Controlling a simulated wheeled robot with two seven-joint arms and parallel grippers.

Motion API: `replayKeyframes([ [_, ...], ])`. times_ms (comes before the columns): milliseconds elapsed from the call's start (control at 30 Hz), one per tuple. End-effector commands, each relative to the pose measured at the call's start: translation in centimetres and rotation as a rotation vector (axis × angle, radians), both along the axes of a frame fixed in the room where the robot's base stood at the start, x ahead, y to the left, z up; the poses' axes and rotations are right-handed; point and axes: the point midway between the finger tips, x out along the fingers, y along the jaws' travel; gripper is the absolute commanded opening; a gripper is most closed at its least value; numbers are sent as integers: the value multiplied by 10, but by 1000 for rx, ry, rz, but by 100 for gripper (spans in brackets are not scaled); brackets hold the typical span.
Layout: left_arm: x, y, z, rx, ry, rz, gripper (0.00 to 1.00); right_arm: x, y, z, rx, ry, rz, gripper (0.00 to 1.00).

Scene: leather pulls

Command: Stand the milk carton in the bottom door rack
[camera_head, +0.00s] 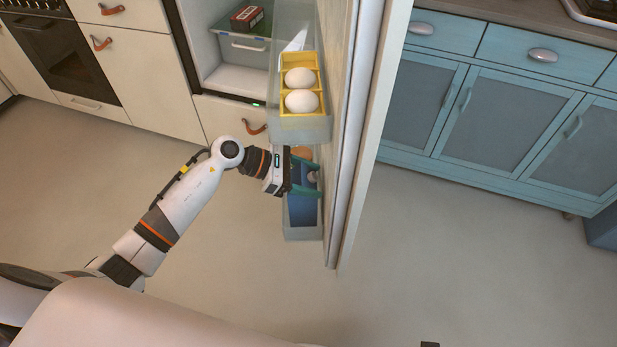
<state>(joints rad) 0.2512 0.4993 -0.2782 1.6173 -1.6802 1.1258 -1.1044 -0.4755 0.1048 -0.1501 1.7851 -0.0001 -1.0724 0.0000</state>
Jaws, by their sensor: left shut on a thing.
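The blue milk carton (301,209) is at the lower door rack (303,236) of the open fridge door. Its blue side shows through or above the rack's translucent wall, and a small pale spot shows near its top. My left gripper (306,176) reaches in from the left and is shut on the carton near its top. Its fingers hide part of the carton. I cannot tell whether the carton's base touches the rack floor. My right gripper is not in view.
The upper door rack holds a yellow egg tray (284,101) with two white eggs (300,90), just above my left gripper. The fridge door (362,120) stands open. A red box (247,17) sits on a fridge shelf.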

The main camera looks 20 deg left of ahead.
Motion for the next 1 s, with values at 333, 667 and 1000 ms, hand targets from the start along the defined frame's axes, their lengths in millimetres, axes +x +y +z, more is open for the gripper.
replayKeyframes([
  [333,0,0,0,0,0,0,85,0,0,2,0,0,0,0],
  [667,0,0,1,0,0,0,85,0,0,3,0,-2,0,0],
  [1000,-19,53,29,5,0,0,85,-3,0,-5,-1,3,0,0],
])
